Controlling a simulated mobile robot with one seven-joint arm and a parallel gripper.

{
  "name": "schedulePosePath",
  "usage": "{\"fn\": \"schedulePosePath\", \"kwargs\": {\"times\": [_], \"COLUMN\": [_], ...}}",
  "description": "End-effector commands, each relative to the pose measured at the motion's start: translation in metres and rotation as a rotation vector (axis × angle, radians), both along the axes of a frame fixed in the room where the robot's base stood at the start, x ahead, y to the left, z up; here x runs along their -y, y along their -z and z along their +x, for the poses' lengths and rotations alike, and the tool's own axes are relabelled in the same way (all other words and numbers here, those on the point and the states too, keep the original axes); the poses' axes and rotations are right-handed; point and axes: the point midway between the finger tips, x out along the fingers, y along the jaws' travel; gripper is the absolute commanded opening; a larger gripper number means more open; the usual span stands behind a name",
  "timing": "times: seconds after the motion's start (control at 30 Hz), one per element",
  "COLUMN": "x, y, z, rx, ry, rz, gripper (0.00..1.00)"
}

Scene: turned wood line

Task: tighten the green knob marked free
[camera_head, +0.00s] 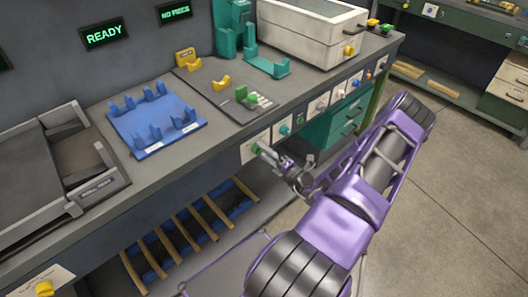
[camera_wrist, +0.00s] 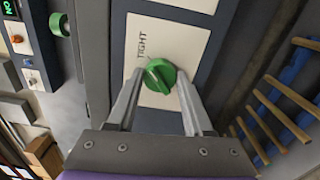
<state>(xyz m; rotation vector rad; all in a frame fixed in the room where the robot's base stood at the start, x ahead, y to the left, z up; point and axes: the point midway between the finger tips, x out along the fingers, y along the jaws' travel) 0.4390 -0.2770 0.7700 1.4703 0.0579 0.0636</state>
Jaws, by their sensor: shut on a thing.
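A green knob (camera_wrist: 159,76) sits on a white plate (camera_wrist: 190,40) in the wrist view, with the word TIGHT on the plate above and left of it. My gripper (camera_wrist: 160,88) has one finger on each side of the knob and is shut on it. In the head view the knob (camera_head: 256,148) shows small on the front face of the bench, at the tip of my gripper (camera_head: 264,152). The word free is not readable in either view. The fingers and wrist hide part of the plate.
Other knobs on white plates line the bench front, a teal one (camera_head: 284,130) close to my gripper. A blue rack (camera_head: 190,134) and a small green part (camera_head: 241,93) are on the bench top. A slatted lower rack (camera_head: 184,238) lies below. Open floor is at right.

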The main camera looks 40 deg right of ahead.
Motion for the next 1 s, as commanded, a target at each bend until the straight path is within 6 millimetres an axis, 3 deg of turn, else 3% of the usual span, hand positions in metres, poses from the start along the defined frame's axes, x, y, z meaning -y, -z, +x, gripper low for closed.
{"fn": "schedulePosePath", "kwargs": {"times": [0.33, 0.37, 0.5, 0.83, 1.0], "x": [-0.001, -0.001, 0.000, 0.000, 0.003], "y": [0.001, 0.001, 0.001, 0.000, 0.000], "z": [-0.001, -0.001, -0.001, -0.002, -0.022], "rx": [-0.002, -0.002, -0.001, -0.001, -0.002], "ry": [0.000, 0.000, 0.000, 0.001, 0.003], "rz": [0.006, 0.006, 0.005, 0.003, 0.002], "gripper": [0.00, 0.56, 0.81, 0.81, 0.81]}}
